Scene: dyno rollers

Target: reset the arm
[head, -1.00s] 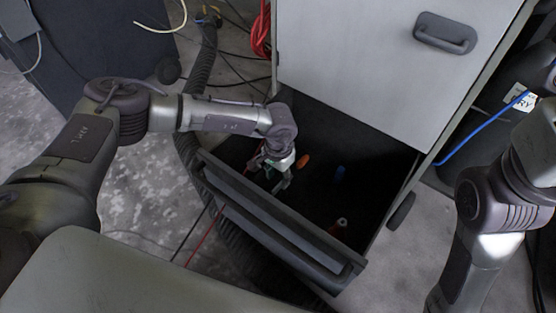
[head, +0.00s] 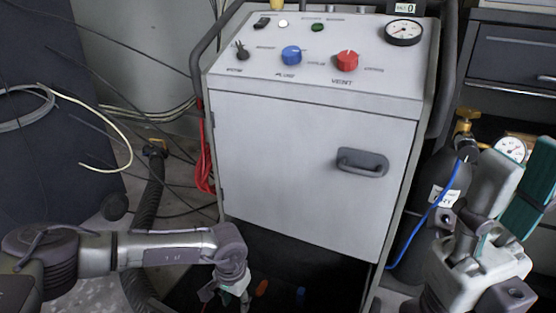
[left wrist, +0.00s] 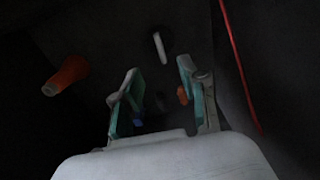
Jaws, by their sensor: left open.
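My left arm comes in from the left in the head view. An orange item (left wrist: 66,75) lies to the left and a pale item (left wrist: 160,47) lies beyond the fingertips. My right gripper (head: 514,195) is raised at the right of the head view, its fingers apart and empty.
The grey cabinet (head: 300,160) has a blue knob (head: 291,55), a red knob (head: 347,61) and a gauge (head: 403,32) on top. A dark cylinder with a blue hose (head: 428,228) stands at its right. A red cable (left wrist: 240,65) runs along the right in the left wrist view.

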